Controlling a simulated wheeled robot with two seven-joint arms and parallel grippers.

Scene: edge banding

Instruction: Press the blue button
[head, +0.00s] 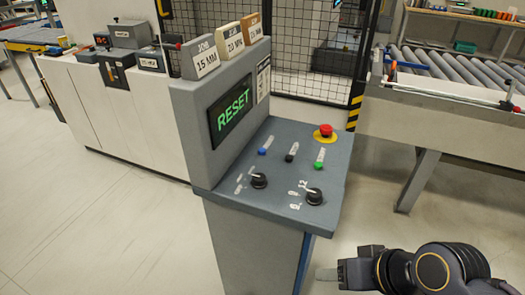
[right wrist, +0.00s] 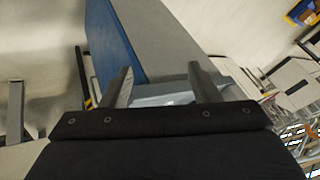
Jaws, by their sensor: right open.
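The blue button (head: 262,152) is a small round knob on the sloped top of the grey control console (head: 255,262). It is the left one in a row with a black button (head: 289,158) and a green button (head: 318,165). My right gripper (head: 322,273) is low at the bottom right of the head view, beside the console's right side and well below the panel. In the right wrist view its two fingers (right wrist: 160,85) are apart with nothing between them, and the console's side (right wrist: 115,45) is beyond them. My left gripper is not in view.
A red emergency stop (head: 325,131) on a yellow base and two black rotary knobs (head: 314,196) share the panel. A screen (head: 231,112) reading RESET stands behind. Labelled blocks (head: 206,57) sit on top. A roller conveyor (head: 450,125) is at right; the floor at left is clear.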

